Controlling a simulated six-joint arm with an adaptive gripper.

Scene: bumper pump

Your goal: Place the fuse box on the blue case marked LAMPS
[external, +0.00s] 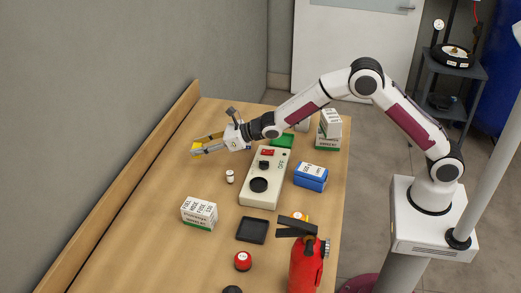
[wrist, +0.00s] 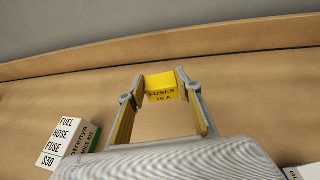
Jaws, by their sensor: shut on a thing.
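The fuse box is a small yellow block (wrist: 161,88) lettered FUSES 10 A. My gripper (wrist: 160,84) is shut on it, with a finger on each side. In the external view, the fuse box (external: 197,148) shows yellow between the fingertips of my gripper (external: 195,146), over the far left part of the bench. A blue case (external: 310,179) with a white lettered top lies near the bench's right edge, well to the right of my gripper. Its lettering is too small to read. A bit of blue also shows just behind my gripper, mostly hidden.
A beige control box (external: 265,178) with a black knob stands between my gripper and the blue case. A small white bottle (external: 230,176), a white-and-green carton (external: 199,213), a black tray (external: 252,229) and a red extinguisher (external: 306,266) are nearer.

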